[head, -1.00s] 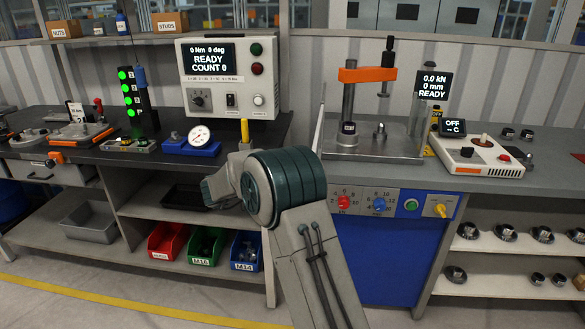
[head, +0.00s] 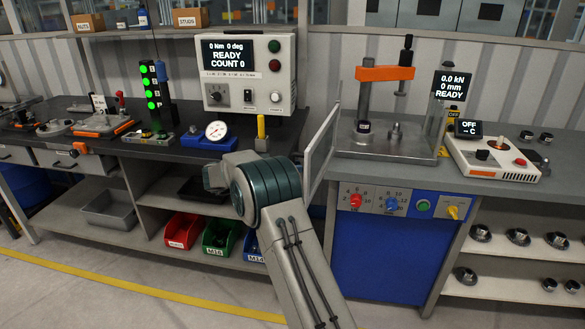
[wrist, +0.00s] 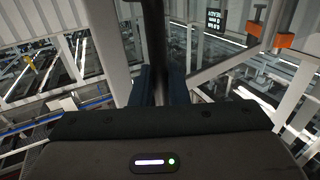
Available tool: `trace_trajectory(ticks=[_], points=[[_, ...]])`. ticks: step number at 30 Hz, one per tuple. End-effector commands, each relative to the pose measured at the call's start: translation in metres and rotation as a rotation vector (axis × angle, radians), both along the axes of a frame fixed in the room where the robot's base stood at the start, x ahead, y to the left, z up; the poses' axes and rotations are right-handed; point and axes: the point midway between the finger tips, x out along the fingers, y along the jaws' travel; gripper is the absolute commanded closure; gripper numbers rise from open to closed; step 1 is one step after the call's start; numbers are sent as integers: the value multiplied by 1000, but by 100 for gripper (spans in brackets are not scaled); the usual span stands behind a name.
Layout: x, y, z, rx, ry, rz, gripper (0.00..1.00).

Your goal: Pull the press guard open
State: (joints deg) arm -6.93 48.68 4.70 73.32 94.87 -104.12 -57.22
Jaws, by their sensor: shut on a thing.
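The press guard (head: 321,142) is a clear panel in a thin grey frame at the left side of the press (head: 385,110). It stands swung out from the press, at an angle toward me. In the wrist view my gripper (wrist: 157,88) is shut on a dark upright bar, the guard handle (wrist: 154,45). The clear guard panel also shows in the wrist view (wrist: 200,45). In the head view my arm hides the gripper and the handle.
A torque tester (head: 247,72) stands left of the guard, with a yellow-topped post (head: 262,130) near the bench edge. A hot plate unit (head: 492,157) is right of the press. The blue control panel (head: 390,203) is below the press. The floor in front is mostly clear.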

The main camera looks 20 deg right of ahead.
Motion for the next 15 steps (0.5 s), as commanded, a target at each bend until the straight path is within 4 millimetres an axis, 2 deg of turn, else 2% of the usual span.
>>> trace_trajectory(ticks=[2,3,4,15], points=[[0,-2,4,-6,-6,-1,100],[0,-2,4,-6,-6,-1,77],[0,-2,4,-6,-6,-1,69],[1,7,1,-2,-2,7,67]])
